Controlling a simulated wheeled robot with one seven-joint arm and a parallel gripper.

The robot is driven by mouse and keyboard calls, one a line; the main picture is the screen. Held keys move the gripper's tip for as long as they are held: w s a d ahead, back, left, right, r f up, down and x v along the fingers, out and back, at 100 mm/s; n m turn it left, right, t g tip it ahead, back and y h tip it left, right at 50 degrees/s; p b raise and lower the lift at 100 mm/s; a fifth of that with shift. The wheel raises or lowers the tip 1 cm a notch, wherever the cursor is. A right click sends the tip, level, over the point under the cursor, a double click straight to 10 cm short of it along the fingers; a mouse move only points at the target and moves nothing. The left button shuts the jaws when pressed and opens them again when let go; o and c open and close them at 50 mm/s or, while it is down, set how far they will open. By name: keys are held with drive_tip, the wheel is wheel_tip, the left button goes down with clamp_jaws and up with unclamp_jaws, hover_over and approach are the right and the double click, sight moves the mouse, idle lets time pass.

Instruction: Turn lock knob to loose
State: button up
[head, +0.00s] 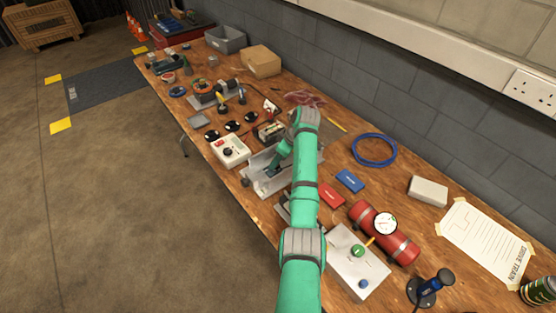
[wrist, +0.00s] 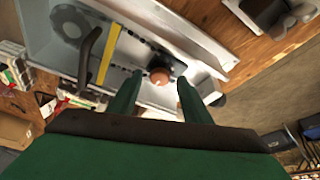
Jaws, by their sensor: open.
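A round orange-brown knob (wrist: 159,76), which looks like the lock knob, sits in a grey metal housing (wrist: 128,28). In the wrist view it lies between and just beyond the fingertips of my gripper (wrist: 159,84). The fingers are open, and I cannot tell whether they touch the knob. In the head view, my gripper (head: 274,170) is over the grey housing (head: 262,185), and my arm and gripper hide the knob. Whether the knob is tight or loose does not show.
In the wrist view, a black curved handle (wrist: 86,52) and a yellow strip (wrist: 108,56) are left of the knob. In the head view, a white box (head: 230,150) is left of the housing. Red (head: 331,195) and blue (head: 349,181) boxes and a red cylinder (head: 398,246) are right.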

drive_tip(key=v, duration=1)
